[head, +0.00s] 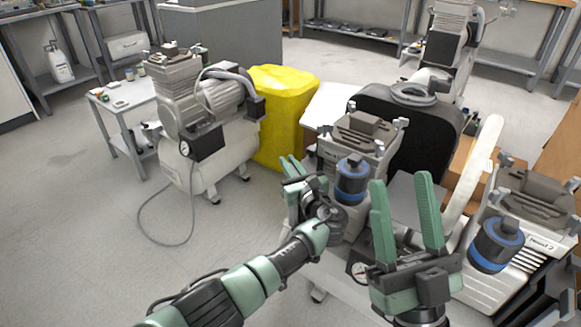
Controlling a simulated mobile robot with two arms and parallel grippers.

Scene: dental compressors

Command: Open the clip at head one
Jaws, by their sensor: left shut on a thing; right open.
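The near-centre compressor head (362,136), taken as head one, has a grey ribbed top and metal clips at its corners, one at the right (402,123). A blue-and-black cylinder (351,180) is on its front. My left gripper (290,164) is at the left side of this head, its fingers close together and shut on what seems to be a clip there; the contact is mostly hidden by the gripper. My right gripper (405,188) is open and empty, fingers pointing up, in front and to the right of this head.
A second head labelled Head 2 (535,200) stands at the right with its own blue-and-black cylinder (496,244). A yellow container (283,112) and another compressor (203,110) stand at the left. The floor at the left is mostly free, with a hose on it.

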